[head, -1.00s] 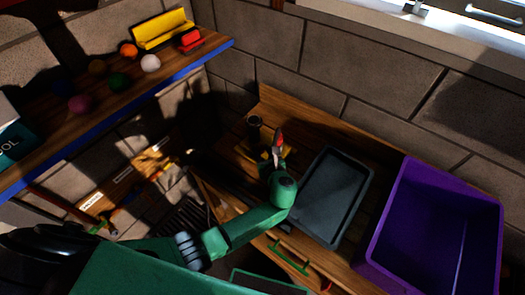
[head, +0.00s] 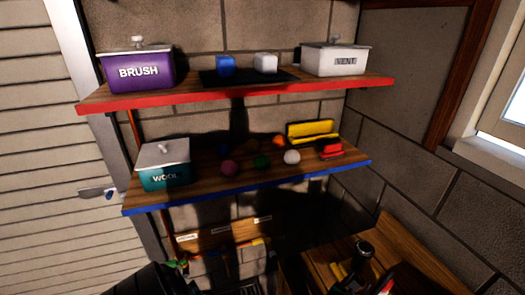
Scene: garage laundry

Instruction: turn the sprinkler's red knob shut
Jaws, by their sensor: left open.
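The sprinkler (head: 365,249) stands at the bottom right on the wooden bench, with a dark round top and yellow parts low beside it. A red patch (head: 387,287) shows at the bottom edge, right of the sprinkler; I cannot tell whether it is the red knob. My left gripper (head: 374,284) is open at the bottom edge, close to the sprinkler and the red patch. Whether it touches them is hidden by shadow and the frame edge. My right gripper is not in view.
The wooden bench (head: 387,231) is cut off at the bottom right. Above left are a blue-edged shelf (head: 250,190) with a teal WOOL box (head: 164,166) and several balls, and a red-edged shelf (head: 220,98) with a purple BRUSH box (head: 137,71) and a white VENT box (head: 336,60).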

